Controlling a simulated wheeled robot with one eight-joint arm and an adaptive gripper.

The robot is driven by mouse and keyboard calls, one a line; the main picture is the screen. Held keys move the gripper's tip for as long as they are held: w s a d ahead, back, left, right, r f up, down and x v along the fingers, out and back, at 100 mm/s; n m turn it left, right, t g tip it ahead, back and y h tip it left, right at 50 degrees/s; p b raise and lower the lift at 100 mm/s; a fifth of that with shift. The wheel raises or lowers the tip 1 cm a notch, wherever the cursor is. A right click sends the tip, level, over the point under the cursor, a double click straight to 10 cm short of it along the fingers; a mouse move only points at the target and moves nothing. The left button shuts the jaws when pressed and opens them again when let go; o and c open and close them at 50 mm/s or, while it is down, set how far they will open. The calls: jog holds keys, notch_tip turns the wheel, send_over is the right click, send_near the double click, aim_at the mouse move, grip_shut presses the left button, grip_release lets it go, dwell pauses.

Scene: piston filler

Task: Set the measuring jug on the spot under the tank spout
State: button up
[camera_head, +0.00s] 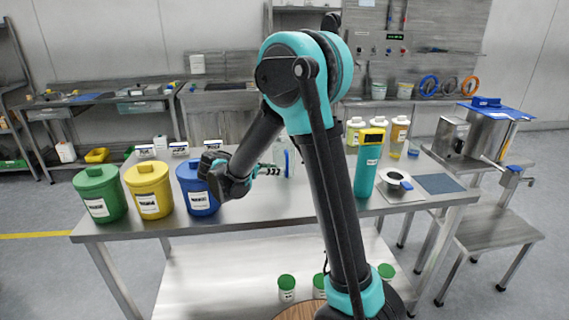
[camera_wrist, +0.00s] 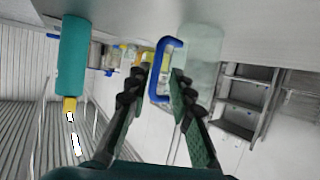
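The measuring jug is a clear, pale vessel with a blue handle. In the head view the jug (camera_head: 291,161) stands on the steel table, partly hidden behind my arm. In the wrist view, which is upside down, the jug's clear body (camera_wrist: 204,52) and blue handle (camera_wrist: 154,72) show close ahead. My gripper (camera_head: 272,169) is beside the jug. In the wrist view my gripper (camera_wrist: 160,76) is open, its fingers on either side of the handle with gaps visible. The tank (camera_head: 484,133) with a blue lid is at the right, its spout (camera_head: 514,169) over a lower steel stand (camera_head: 488,238).
Green (camera_head: 100,194), yellow (camera_head: 149,189) and blue (camera_head: 197,188) tubs stand left of my gripper. A teal bottle with a yellow top (camera_head: 367,165) stands right of my arm; it also shows in the wrist view (camera_wrist: 73,55). A scale-like plate (camera_head: 396,186) lies near the table's right end.

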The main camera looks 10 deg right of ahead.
aim_at(287, 173)
jog(key=x, duration=0.7)
jog(key=shift+d+f, duration=0.15)
jog(key=shift+d, duration=0.05)
grip_shut()
